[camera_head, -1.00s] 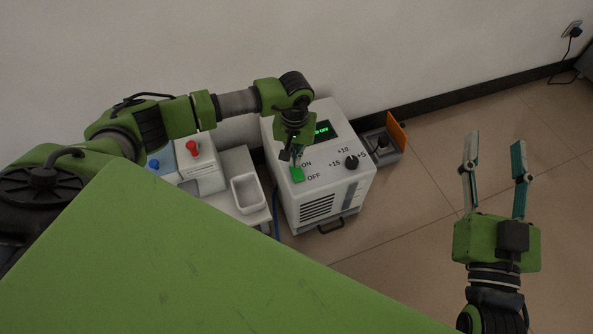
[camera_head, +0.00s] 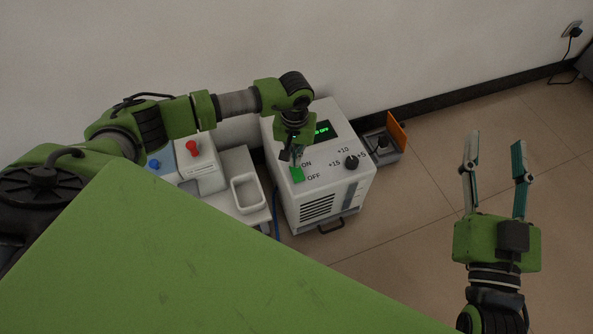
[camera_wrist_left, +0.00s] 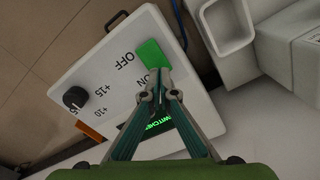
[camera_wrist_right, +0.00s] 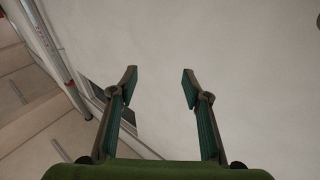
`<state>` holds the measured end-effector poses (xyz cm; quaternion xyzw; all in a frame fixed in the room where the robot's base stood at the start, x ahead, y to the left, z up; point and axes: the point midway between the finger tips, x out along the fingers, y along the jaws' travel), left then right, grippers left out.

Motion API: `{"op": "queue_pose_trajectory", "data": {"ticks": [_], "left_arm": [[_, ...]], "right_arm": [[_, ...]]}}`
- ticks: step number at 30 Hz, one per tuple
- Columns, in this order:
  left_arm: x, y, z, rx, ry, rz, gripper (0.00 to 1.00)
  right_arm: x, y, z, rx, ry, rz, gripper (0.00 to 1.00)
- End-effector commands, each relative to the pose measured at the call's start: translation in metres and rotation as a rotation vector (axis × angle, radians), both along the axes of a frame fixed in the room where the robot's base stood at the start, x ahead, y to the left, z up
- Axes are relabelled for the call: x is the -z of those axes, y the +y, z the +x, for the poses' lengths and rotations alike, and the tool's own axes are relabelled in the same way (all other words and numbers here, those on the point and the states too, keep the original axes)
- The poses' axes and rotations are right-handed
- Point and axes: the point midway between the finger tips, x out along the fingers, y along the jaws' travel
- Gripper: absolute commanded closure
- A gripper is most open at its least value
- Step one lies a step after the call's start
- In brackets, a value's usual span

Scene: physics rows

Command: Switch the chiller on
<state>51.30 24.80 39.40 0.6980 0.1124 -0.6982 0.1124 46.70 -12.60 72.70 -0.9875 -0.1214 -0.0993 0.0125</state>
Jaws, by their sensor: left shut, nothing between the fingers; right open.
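The chiller (camera_head: 345,192) is a white box on the floor against the wall. Its top has a green switch (camera_head: 297,174) between the labels ON and OFF, a black dial (camera_head: 352,162) and a display (camera_head: 322,130) with green text ending in OFF. My left gripper (camera_head: 297,158) points down over the top, shut and empty. In the left wrist view its fingertips (camera_wrist_left: 158,74) are at the ON end of the green switch (camera_wrist_left: 153,54); I cannot tell whether they touch it. The fingers partly hide the display there. My right gripper (camera_head: 492,142) is open and empty, away at the right.
Left of the chiller stand a white open bin (camera_head: 248,195) and a unit with a red knob (camera_head: 192,148) and a blue knob (camera_head: 154,164). A small grey box with an orange panel (camera_head: 397,132) is at its right.

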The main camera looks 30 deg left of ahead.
Motion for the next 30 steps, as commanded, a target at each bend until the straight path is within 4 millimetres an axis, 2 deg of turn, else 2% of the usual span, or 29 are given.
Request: {"op": "queue_pose_trajectory", "data": {"ticks": [30], "left_arm": [[0.004, 0.0, 0.0, 0.0, 0.0, 0.0, 1.0]], "right_arm": [[-0.017, 0.001, -0.002, -0.005, -0.077, 0.019, 0.56]]}}
